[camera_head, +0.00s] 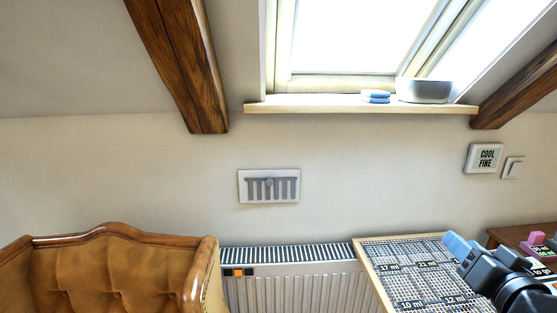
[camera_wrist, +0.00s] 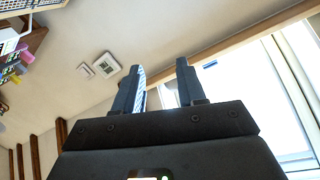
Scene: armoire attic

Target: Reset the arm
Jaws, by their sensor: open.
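My gripper (camera_head: 462,250) shows at the lower right in the head view, over the right part of a patterned table top. In the wrist view my gripper (camera_wrist: 160,80) points up the picture with its two dark fingers apart and nothing between them. Beyond the fingers are the sloped wall and the bright window (camera_wrist: 245,85). The task names no object to handle.
A tufted brown armchair (camera_head: 110,275) stands at the lower left, beside a radiator (camera_head: 295,290). The patterned table (camera_head: 415,270) is at the lower right. A window sill (camera_head: 310,105) holds a blue item (camera_head: 376,96) and a metal container (camera_head: 424,91). Beams frame the window.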

